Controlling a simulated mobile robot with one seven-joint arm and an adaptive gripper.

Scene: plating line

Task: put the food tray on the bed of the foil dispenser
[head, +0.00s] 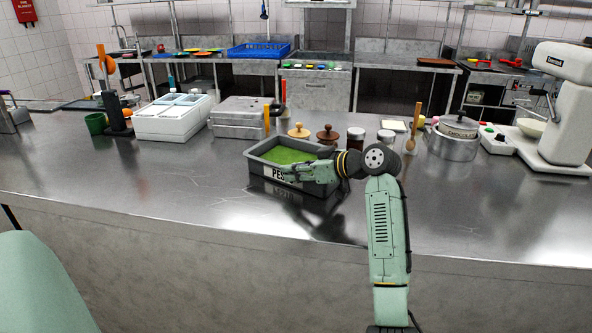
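A dark grey rectangular tub (258,158) filled with green food stands on the steel counter at the middle of the head view. A white label starting "PES" is on its front wall. My gripper (287,172) reaches in from the right at the tub's front side, its fingers pointing left and covering part of the label and front rim. I cannot tell whether the fingers touch the tub or are open or shut. No foil dispenser can be named for certain; a white boxy unit with two pale top panels (172,116) and a low steel unit (240,122) stand left of the tub.
Behind the tub stand lidded jars (327,134), a steel pot (455,137) and an upright wooden-handled utensil (413,125). A white mixer (567,110) is at the right. The counter's front left (130,185) is clear.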

